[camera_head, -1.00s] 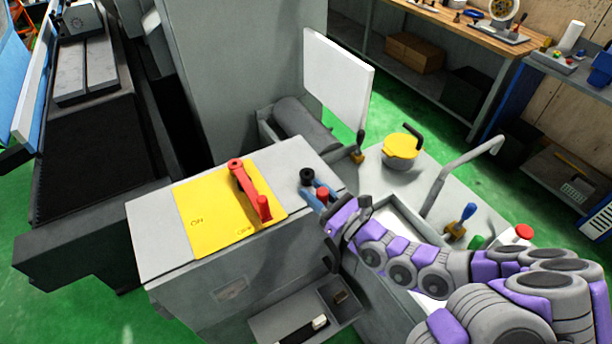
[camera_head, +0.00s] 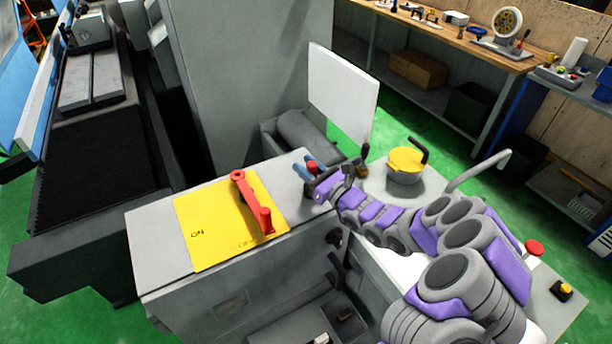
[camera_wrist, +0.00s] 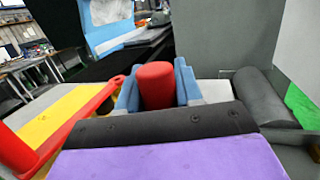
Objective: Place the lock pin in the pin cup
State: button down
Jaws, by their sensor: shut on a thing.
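My gripper (camera_head: 309,172) is over the right end of the grey cabinet top, beside the yellow ON/OFF panel. Its blue fingers are shut on a red cylindrical piece, which I take as the lock pin (camera_wrist: 156,86). In the wrist view the pin stands between the two fingers, and its lower part is hidden behind the dark edge of my gripper. I cannot clearly make out the pin cup.
A red lever (camera_head: 251,204) lies across the yellow panel (camera_head: 205,225), left of my gripper. A white board (camera_head: 342,92) stands behind. A yellow-lidded pot (camera_head: 405,162) and a bent grey pipe (camera_head: 480,172) are to the right. The cabinet top's left part is clear.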

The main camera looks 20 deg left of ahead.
jog(key=shift+w+a, duration=0.25)
jog(key=shift+w, duration=0.05)
notch_tip(320, 180, down, 4)
jog(key=shift+r+b, duration=0.15)
jog(key=shift+b, duration=0.3)
jog(key=shift+r, duration=0.1)
jog(key=c, duration=0.7)
grip_release()
jog(key=shift+c, duration=0.2)
jog(key=shift+d, duration=0.1)
jog(key=shift+s+d, duration=0.2)
jog(key=shift+d, duration=0.3)
jog(key=p+v, duration=0.2)
jog(key=v, duration=0.9)
